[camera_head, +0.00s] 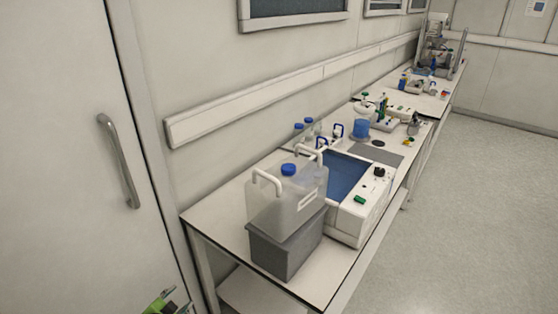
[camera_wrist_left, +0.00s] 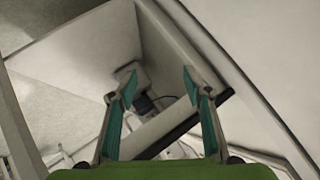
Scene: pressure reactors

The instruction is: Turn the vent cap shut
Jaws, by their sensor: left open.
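A translucent white container (camera_head: 285,205) with pale handles stands on a grey block at the near end of the bench. It has a blue cap (camera_head: 289,169) on top; I cannot tell whether this is the vent cap or how tightly it is closed. My left gripper (camera_head: 165,298) shows only in part at the bottom left of the head view, well apart from the container. In the left wrist view my left gripper (camera_wrist_left: 158,84) has its two teal-padded fingers spread, with nothing held between them. My right gripper is not in view.
The long white bench (camera_head: 215,215) runs along the wall. A water bath (camera_head: 347,178) with blue water and a white control side stands behind the container. Blue-capped bottles (camera_head: 304,130) and a blue beaker (camera_head: 359,131) stand farther back. A door is at left; the floor at right is clear.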

